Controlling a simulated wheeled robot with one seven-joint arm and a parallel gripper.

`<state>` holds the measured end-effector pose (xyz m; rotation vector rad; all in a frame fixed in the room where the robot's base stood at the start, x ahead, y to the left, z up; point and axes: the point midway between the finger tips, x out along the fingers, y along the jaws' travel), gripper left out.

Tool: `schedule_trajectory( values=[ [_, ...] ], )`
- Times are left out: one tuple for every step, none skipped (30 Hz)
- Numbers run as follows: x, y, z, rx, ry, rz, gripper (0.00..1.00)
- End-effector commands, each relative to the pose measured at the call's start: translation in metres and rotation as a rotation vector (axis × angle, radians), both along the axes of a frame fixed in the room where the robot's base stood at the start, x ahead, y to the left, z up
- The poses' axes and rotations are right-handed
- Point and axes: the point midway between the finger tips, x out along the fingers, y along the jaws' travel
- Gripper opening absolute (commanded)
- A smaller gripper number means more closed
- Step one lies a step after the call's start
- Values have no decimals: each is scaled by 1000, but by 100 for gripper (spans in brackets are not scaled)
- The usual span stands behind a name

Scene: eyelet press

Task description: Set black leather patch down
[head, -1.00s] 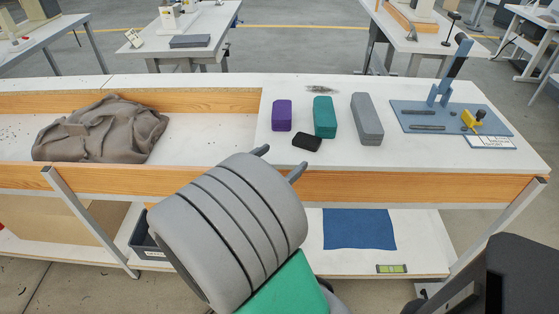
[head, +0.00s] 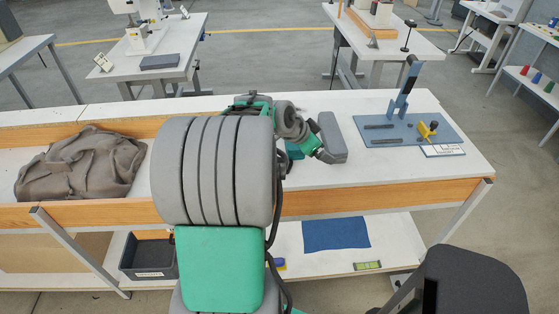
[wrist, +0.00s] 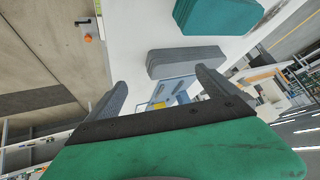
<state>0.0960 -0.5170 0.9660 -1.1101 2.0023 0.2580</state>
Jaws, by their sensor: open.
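The black leather patch is not visible in either current view; in the head view my arm covers the part of the bench where a small black piece lay earlier. My gripper (wrist: 161,80) is open in the wrist view, with nothing seen between its two grey fingers. The grey block (wrist: 186,62) lies beyond the fingers, with the teal block (wrist: 215,12) above it in that picture. In the head view the grey block (head: 333,138) and part of the teal block (head: 294,150) show beside my wrist. The purple block is hidden.
The blue eyelet press (head: 403,105) with a yellow part (head: 427,129) stands at the bench's right end, a white card in front. A crumpled brown cloth (head: 82,165) lies in the left bay. Bare bench top (head: 365,172) lies in front of the press.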

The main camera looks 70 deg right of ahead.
Motion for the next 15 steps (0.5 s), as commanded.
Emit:
schedule_trajectory(
  values=[
    [29, -4, 6, 41, -28, 103, 98],
    [48, -4, 9, 76, -36, 179, 98],
    [71, 1, 8, 131, -39, 288, 98],
    [87, 7, 6, 177, -34, 376, 98],
    [100, 17, 2, 230, -22, 466, 98],
    [109, 31, -6, 295, 1, 567, 98],
    [112, 39, -10, 332, 21, 619, 98],
    [111, 43, -12, 357, 41, 655, 98],
    [109, 46, -13, 377, 64, 686, 98],
    [109, 46, -14, 382, 77, 705, 98],
    [109, 46, -16, 383, 86, 718, 98],
    [109, 45, -19, 385, 92, 727, 98],
    [109, 43, -23, 386, 93, 728, 98],
    [109, 42, -27, 386, 93, 728, 98],
    [109, 39, -32, 386, 93, 727, 98]
  ],
)
